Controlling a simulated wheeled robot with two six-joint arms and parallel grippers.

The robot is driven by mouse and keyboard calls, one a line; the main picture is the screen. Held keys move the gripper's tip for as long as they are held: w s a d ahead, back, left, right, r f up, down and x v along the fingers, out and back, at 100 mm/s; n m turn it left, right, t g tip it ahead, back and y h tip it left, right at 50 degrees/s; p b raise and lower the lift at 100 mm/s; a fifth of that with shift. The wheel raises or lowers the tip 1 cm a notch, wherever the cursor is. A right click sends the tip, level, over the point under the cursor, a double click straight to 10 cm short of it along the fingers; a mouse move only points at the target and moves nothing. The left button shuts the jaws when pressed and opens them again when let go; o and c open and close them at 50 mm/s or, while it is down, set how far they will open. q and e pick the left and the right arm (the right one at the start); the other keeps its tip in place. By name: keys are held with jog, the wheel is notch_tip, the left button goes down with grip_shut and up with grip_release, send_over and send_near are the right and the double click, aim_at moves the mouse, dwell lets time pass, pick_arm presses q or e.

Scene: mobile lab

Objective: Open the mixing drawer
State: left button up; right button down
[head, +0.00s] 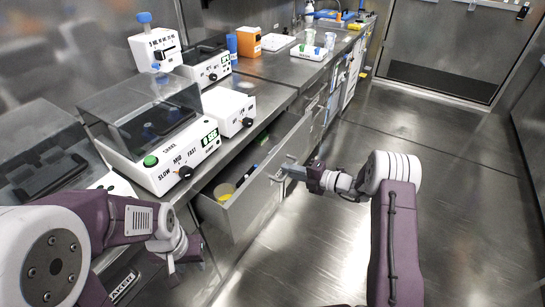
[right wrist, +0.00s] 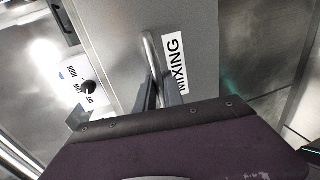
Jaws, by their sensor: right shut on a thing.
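The mixing drawer (head: 243,208) is a grey metal drawer pulled out from under the counter in the head view, with its inside showing. In the right wrist view its front (right wrist: 120,40) carries a white label (right wrist: 174,62) reading "MIXING" beside a vertical bar handle (right wrist: 152,58). My right gripper (head: 284,174) is at the drawer front and shut on the handle; its dark fingers (right wrist: 158,95) sit on both sides of the bar. My left gripper (head: 188,256) hangs low beside the counter, left of the drawer, apart from it; its fingers are too unclear to judge.
A shaker with a clear lid (head: 160,120) and a white device (head: 229,108) stand on the counter above the drawer. The floor (head: 400,130) to the right is clear.

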jog(key=f+p+v, duration=0.2)
jog(key=p+v, duration=0.1)
jog(key=v, duration=0.7)
jog(key=shift+s+d+p, duration=0.25)
jog(key=shift+d+p, duration=0.05)
jog(key=shift+p, duration=0.05)
jog(key=shift+f, duration=0.1)
jog(key=c, duration=1.5)
grip_release()
jog(key=shift+o, duration=0.2)
jog(key=p+v, duration=0.1)
jog(key=v, duration=0.8)
jog(key=shift+p, duration=0.4)
